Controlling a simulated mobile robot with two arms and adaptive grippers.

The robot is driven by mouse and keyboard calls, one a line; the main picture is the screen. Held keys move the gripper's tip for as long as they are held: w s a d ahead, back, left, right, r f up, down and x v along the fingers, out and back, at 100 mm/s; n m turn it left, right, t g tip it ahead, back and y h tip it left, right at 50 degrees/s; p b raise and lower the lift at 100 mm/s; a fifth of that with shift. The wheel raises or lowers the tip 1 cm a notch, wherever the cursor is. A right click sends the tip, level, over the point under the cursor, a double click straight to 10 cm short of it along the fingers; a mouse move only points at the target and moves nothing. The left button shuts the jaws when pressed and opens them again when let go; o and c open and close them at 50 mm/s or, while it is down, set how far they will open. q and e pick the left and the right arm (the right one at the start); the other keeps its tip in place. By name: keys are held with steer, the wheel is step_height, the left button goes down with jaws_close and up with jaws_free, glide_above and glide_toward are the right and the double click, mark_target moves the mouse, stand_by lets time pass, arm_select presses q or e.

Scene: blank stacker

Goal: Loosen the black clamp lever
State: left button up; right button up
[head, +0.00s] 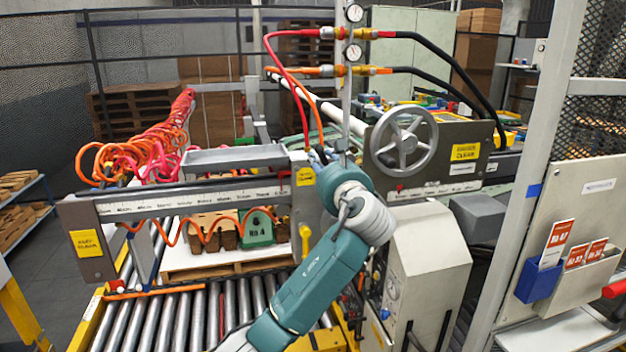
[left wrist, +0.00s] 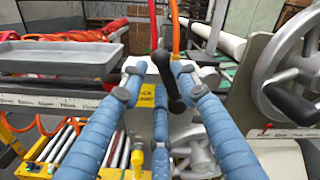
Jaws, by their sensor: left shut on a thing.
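The black clamp lever (left wrist: 170,82) shows in the left wrist view, standing in front of a pale block with a yellow label. My left gripper (left wrist: 156,84) has blue wrapped fingers around the lever and is shut on it. In the head view my left arm reaches up to the right end of the ruled beam, and its wrist hides most of the gripper and the lever. My right gripper is not in view.
A ruled beam (head: 225,196) runs left over the roller conveyor (head: 180,322). A handwheel (head: 404,140) stands right of my wrist. A yellow handle (head: 305,241) hangs below. Red and orange hoses (head: 288,62) drop close to the gripper. A grey tray (left wrist: 60,58) sits at left.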

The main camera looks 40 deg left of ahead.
arm_select(q)
steer(key=shift+s+a+f+n+b, duration=0.35)
steer(key=shift+f+n+b, duration=0.35)
steer(key=shift+n+b, duration=0.85)
steer(key=shift+s+a+f+n+b, duration=0.2)
steer(key=shift+a+f+n+b, duration=0.35)
steer(key=shift+n+b, duration=0.95)
steer(key=shift+s+a+f+n+b, duration=0.25)
steer(key=shift+f+n+b, duration=0.65)
steer(key=shift+n, duration=1.25)
steer(key=shift+r, duration=0.1)
steer(key=shift+d, duration=0.2)
steer(key=f+p+v, duration=0.1)
steer(key=p+v, duration=0.1)
steer(key=v, duration=0.5)
steer(key=shift+d, duration=0.4)
